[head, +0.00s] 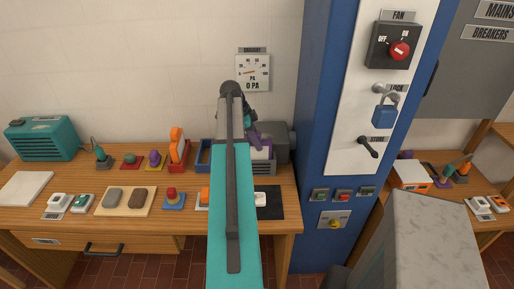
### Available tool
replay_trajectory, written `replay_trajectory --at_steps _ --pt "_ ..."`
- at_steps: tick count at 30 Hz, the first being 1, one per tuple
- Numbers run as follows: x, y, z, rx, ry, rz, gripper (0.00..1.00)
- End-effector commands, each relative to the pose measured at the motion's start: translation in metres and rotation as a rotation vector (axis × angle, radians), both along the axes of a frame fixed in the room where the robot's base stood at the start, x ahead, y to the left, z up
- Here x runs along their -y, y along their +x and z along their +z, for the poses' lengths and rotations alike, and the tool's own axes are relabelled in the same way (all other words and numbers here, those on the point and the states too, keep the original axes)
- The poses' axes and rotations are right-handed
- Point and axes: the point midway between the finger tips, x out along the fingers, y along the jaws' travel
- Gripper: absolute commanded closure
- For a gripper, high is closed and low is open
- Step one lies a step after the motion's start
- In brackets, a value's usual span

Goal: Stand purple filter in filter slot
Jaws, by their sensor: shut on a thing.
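My gripper (251,130) is at the back of the bench, just past the end of my arm, which hides much of it. The purple filter (264,143) shows as a small purple patch with a pale face below it, at the gripper. The gripper is shut on it. The filter is beside a grey housing (280,140) and above a low grey slatted part (264,168). I cannot make out the filter slot clearly, nor whether the filter touches it.
A blue open bin (203,156) and an orange item in a red holder (178,148) stand left of my arm. A black mat (270,203) lies in front of the housing. A blue column (323,130) with switches rises at the right. A gauge (253,72) hangs behind.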

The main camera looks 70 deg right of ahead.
Motion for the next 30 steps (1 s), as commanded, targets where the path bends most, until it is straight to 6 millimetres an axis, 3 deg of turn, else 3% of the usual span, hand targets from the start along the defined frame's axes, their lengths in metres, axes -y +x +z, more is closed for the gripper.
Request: replay_trajectory --at_steps 11,24,30 --pt "0.0 0.0 -0.001 0.0 -0.001 0.0 1.0" --pt "0.0 0.0 -0.035 0.0 0.0 0.001 1.0" --pt "0.0 0.0 -0.039 0.001 -0.002 0.001 1.0"
